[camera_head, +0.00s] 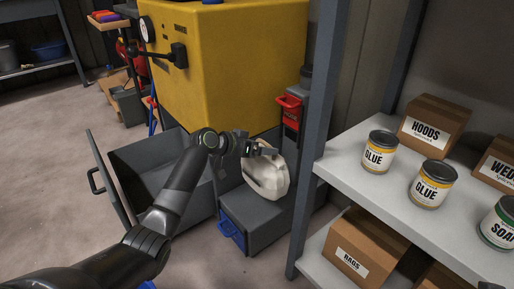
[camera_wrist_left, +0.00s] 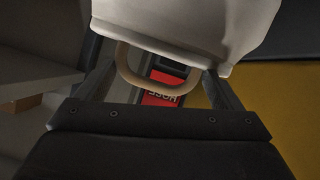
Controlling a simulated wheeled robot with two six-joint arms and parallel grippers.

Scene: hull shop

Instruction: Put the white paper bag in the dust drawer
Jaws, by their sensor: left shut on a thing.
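The white paper bag (camera_head: 266,178) hangs from my left gripper (camera_head: 253,148), which is shut on its handle. In the left wrist view the bag (camera_wrist_left: 195,28) fills the top, and its tan loop handle (camera_wrist_left: 160,91) lies between the fingers of the left gripper (camera_wrist_left: 160,85). The bag is right of the open dust drawer (camera_head: 140,158), over a grey box with a blue handle; I cannot tell whether it touches the box. The grey drawer is pulled out below the yellow machine, and my left arm covers part of it. My right gripper is not in view.
The yellow machine (camera_head: 235,60) stands behind. The grey box (camera_head: 262,212) sits right of the drawer, with a red-handled unit (camera_head: 290,105) behind it. A shelf (camera_head: 340,165) with glue cans and cartons is at right. Floor at left is clear.

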